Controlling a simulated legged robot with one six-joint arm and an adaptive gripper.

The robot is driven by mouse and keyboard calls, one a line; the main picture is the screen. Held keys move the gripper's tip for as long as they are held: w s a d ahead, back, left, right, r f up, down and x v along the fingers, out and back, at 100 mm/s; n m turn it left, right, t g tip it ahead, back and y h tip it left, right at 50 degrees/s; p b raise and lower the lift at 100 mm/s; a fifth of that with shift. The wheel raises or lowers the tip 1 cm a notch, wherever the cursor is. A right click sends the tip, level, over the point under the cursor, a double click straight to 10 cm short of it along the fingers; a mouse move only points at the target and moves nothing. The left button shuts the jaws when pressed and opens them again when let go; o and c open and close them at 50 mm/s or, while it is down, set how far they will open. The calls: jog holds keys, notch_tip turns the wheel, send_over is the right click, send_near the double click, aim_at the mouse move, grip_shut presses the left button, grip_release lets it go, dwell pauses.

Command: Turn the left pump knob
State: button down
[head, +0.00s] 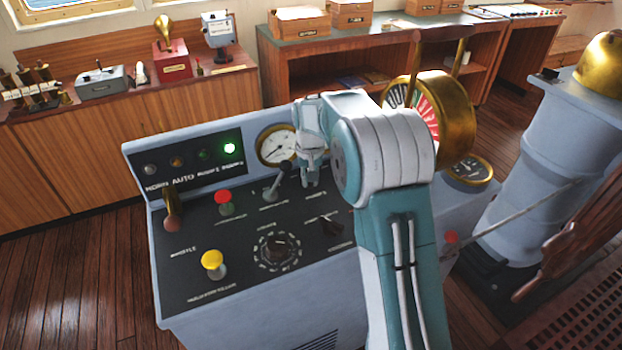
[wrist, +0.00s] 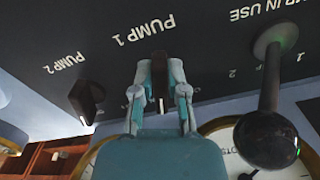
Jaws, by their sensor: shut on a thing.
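The left pump knob (wrist: 160,68), a dark bar-shaped knob beside the upside-down label PUMP 1, is in the middle of the wrist view. My gripper (wrist: 160,97) is shut on it, one finger on each side. In the head view my gripper (head: 310,180) reaches down to the console panel just right of a lever, and its fingers and wrist hide this knob. A second dark knob (wrist: 87,98), by the label PUMP 2, is to the left in the wrist view; my arm hides it in the head view.
A black-ball lever (head: 272,190) stands close left of my gripper; it also shows in the wrist view (wrist: 268,135). A round gauge (head: 277,147) is behind. Red (head: 224,199) and yellow (head: 212,262) buttons and a dial (head: 277,250) share the panel. A brass telegraph (head: 455,110) stands right.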

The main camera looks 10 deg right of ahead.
jog(key=shift+s+a+f+m, duration=0.15)
jog(key=shift+a+m, duration=0.05)
jog(key=shift+m, duration=1)
jog(key=c, duration=0.7)
grip_release()
jog(key=shift+o, duration=0.2)
jog(key=shift+a, duration=0.1)
jog(key=shift+r, duration=0.3)
notch_tip(320, 180, up, 11)
jog(key=shift+r, duration=0.2)
jog(key=shift+r, duration=0.1)
